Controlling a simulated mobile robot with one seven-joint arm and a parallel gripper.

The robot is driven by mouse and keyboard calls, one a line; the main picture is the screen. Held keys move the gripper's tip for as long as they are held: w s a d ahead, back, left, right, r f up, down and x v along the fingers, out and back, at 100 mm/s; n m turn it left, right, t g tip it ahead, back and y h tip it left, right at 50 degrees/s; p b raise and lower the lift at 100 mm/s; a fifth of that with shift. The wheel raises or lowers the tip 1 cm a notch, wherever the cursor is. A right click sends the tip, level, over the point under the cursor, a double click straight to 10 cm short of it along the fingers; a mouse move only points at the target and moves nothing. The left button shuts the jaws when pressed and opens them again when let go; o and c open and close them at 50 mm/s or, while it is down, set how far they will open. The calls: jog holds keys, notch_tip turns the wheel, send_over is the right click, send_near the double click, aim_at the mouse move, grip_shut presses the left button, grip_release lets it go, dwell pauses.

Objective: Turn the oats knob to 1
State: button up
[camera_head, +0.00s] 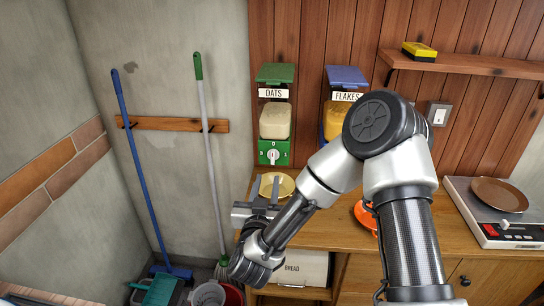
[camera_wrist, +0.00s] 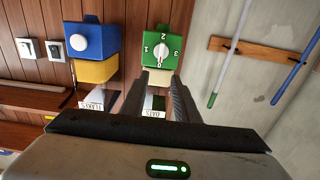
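The oats dispenser has a green lid (camera_head: 275,73), an OATS label and a green dial box (camera_head: 284,149) on the plank wall. Its white oats knob (camera_head: 272,157) sits on the box face and also shows in the wrist view (camera_wrist: 163,48). The wrist picture is upside down, with digits 0 to 3 around the knob. A small red mark on the knob seems to point toward 0. My gripper (camera_head: 269,183) is open and empty, below the dial box in the head view. In the wrist view its two fingers (camera_wrist: 163,82) stand apart, short of the knob.
The blue flakes dispenser (camera_head: 346,76) hangs right of the oats, partly behind my arm. A yellow bowl (camera_head: 286,184) and an orange dish (camera_head: 363,214) stand on the counter. A scale (camera_head: 494,232) bears a brown plate (camera_head: 499,194). Brooms (camera_head: 211,150) hang at left.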

aim_at(273, 154)
jog(key=w+p, duration=0.1)
jog(key=w, duration=1.2)
jog(key=shift+w+d, duration=0.15)
jog(key=shift+d, duration=0.05)
grip_shut()
